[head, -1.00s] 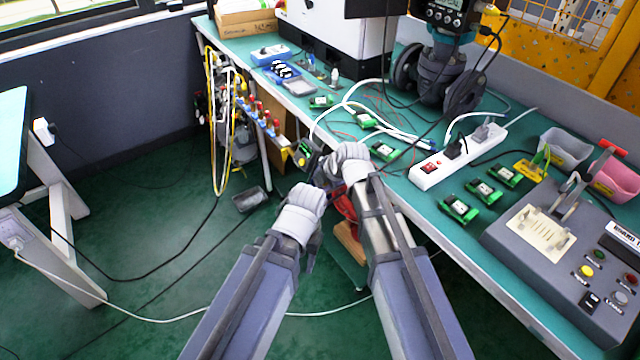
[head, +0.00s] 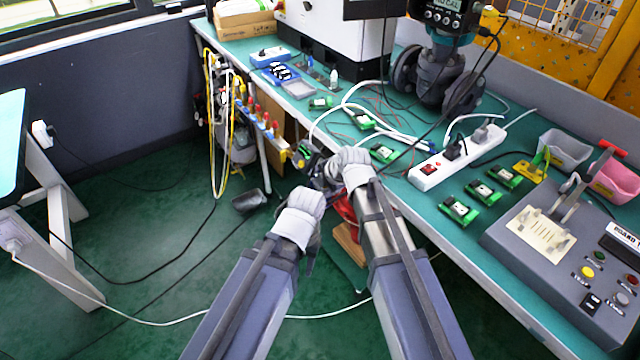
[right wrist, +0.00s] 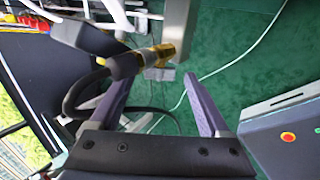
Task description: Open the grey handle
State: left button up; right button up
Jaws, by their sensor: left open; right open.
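In the right wrist view my right gripper (right wrist: 158,75) is open, its two purple fingers apart. A brass-yellow valve fitting (right wrist: 155,56) with a black hose shows ahead, between the fingertips in the picture. A grey bar (right wrist: 179,22) rises beside the fitting; I cannot tell for certain whether it is the grey handle. I see no finger clearly touching it. In the head view my right gripper (head: 328,185) is at the table's front edge, its fingertips partly hidden by its wrist. My left gripper (head: 311,258) is open, lower and nearer, mostly hidden behind its wrist.
A manifold with red and blue valve handles (head: 262,120) and looped yellow hoses (head: 211,130) hang at the table's left end. The green table (head: 415,205) carries a power strip (head: 460,158), green modules and a grey control box (head: 535,270). Cables cross the open floor at left.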

jog(key=shift+r, duration=0.1)
jog(key=p+v, duration=0.6)
jog(key=v, duration=0.1)
jog(key=shift+s+r, duration=0.25)
jog(key=shift+d, duration=0.1)
